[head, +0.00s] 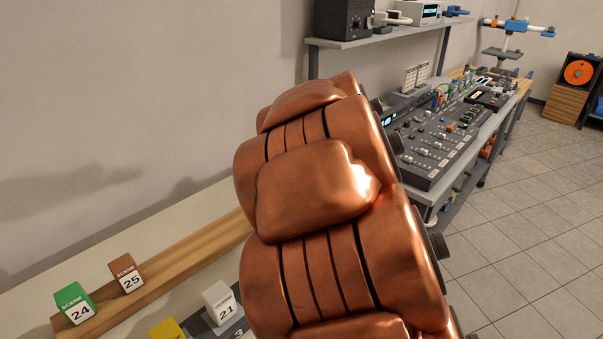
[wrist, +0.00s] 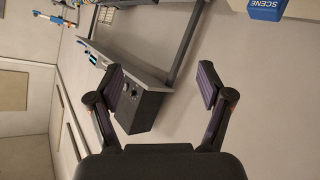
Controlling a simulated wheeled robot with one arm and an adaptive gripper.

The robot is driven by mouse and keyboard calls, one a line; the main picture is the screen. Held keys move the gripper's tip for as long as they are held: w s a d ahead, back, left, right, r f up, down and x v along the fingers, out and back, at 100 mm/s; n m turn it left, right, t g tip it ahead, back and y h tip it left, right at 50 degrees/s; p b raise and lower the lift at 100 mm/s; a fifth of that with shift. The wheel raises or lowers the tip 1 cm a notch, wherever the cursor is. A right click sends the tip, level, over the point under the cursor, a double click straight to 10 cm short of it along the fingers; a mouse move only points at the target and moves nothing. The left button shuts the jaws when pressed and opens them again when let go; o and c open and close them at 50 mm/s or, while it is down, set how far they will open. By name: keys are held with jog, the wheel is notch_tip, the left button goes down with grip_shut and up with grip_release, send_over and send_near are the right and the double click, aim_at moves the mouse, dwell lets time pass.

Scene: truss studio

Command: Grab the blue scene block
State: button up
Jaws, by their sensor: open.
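The blue scene block (wrist: 266,9) shows in the wrist view at the top right, cut by the frame's upper edge, with white SCENE lettering on its label. I do not see it in the head view, where the middle is blocked by a large copper-coloured form. My gripper (wrist: 161,82) is open in the wrist view, with nothing between its fingers. The block is beyond and to the right of the right finger, apart from it. My gripper does not show in the head view.
Green (head: 74,301), brown (head: 126,275) and white (head: 219,301) scene blocks stand at the lower left, with a yellow one (head: 167,329) partly cut off. A mixing desk (head: 433,145) is at the right under a shelf (head: 380,37). Tiled floor is open at the right.

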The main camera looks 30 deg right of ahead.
jog(key=w+d+n+t+y, duration=0.1)
jog(key=w+d+n+t, duration=0.2)
jog(key=w, duration=0.3)
jog(key=w+a+f+n+t+y+b, duration=0.1)
jog(key=a+f+n+y, duration=0.15)
jog(key=f+y, duration=0.35)
jog(key=w+a+f+n+t+y, duration=0.1)
jog(key=w+a+f+y, duration=0.15)
jog(key=f+y, duration=0.35)
jog(key=shift+h, duration=0.4)
jog(key=shift+s+a+f+p+x, duration=0.1)
jog(key=shift+a+f+p+x, duration=0.1)
jog(key=shift+x, duration=1.05)
jog(key=shift+s+a+f+p+x, duration=0.1)
jog(key=shift+p+x, duration=0.1)
jog(key=shift+x, duration=1)
jog(key=shift+s+a+f+p+x, duration=0.1)
jog(key=shift+a+f+p+x, duration=0.1)
jog(key=shift+x, duration=1.05)
jog(key=c, duration=1.3)
jog(key=shift+r, duration=0.1)
